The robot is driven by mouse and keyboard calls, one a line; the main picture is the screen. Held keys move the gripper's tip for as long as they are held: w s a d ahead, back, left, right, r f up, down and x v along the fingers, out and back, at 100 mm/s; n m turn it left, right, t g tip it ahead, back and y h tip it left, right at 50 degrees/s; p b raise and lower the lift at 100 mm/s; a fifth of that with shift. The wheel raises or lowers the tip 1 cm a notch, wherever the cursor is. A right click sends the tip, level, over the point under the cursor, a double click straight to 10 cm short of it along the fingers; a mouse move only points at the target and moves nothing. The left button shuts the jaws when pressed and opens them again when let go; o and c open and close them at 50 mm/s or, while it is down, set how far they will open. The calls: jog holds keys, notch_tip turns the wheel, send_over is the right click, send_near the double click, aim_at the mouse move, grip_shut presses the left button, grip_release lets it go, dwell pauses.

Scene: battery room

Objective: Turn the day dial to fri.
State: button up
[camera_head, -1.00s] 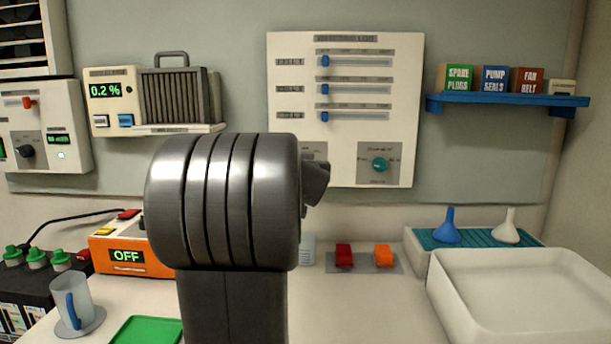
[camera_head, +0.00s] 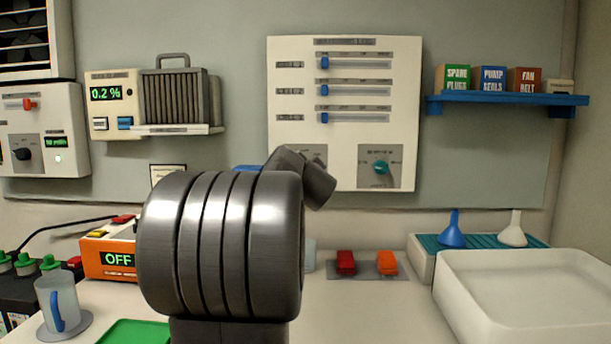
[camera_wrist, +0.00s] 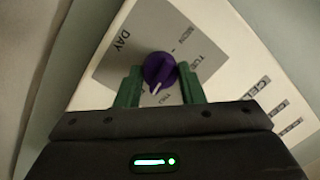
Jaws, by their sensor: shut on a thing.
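In the wrist view the purple day dial (camera_wrist: 158,70) sits on a grey plate (camera_wrist: 110,66) marked DAY. My gripper (camera_wrist: 159,86) is shut on the dial, with one green finger on each side of it. The dial's white pointer mark faces the bottom of the wrist picture, slightly left. Small day names stand around the dial; MON shows near the top, and the lettering near the pointer is too blurred to read surely. In the head view my arm hides the dial and the gripper; the white panel (camera_head: 290,70) shows behind it.
The panel also carries three blue sliders (camera_head: 325,63) and a teal knob (camera_head: 380,167) to the right. A blue shelf (camera_head: 505,102) holds small boxes. Red (camera_head: 345,262) and orange (camera_head: 386,262) items and a white tray (camera_head: 530,335) are on the counter below.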

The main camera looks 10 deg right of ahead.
jog(key=shift+f+m, duration=0.1)
jog(key=shift+m, duration=0.7)
jog(key=o, duration=1)
jog(key=shift+b, duration=0.3)
jog(key=s+a+b, duration=0.1)
jog(key=s+a, duration=0.1)
jog(key=s, duration=1.1)
jog(key=shift+s+a, duration=0.15)
jog(key=shift+s, duration=0.15)
